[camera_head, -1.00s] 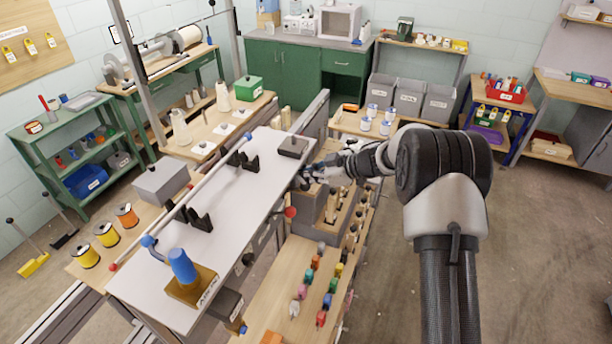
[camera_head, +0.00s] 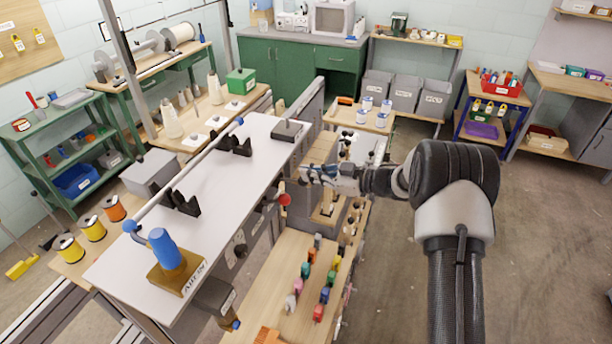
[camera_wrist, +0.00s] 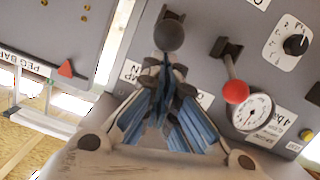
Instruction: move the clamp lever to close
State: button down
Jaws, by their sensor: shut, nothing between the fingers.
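In the wrist view, a dark ball knob (camera_wrist: 168,35) stands out from the grey panel, just beyond my gripper's tips. A partly covered label beside it ends in "MP", so it appears to be the clamp lever. My gripper (camera_wrist: 163,65) is shut and empty, its blue-padded fingers pointing at the knob. I cannot tell whether they touch it. A red ball lever (camera_wrist: 235,91) stands to the right, apart from my fingers. In the head view, my gripper (camera_head: 308,174) is beside the panel at the bench's right side, near the red ball (camera_head: 284,199); the dark knob is not clear there.
A pressure gauge (camera_wrist: 252,112) and a dial (camera_wrist: 296,44) sit right of the levers. A red pointer (camera_wrist: 68,69) is on the left panel. Below my arm, a wooden shelf (camera_head: 275,270) holds several coloured pegs. The floor at the right is open.

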notch_tip(320, 180, down, 9)
jog(key=d+t+y+b, duration=0.1)
jog(key=y+b, duration=0.2)
jog(key=b, duration=0.7)
jog(key=shift+s+f+t, duration=0.2)
jog(key=shift+t, duration=0.1)
jog(key=shift+d, duration=0.1)
jog(key=shift+f, duration=0.15)
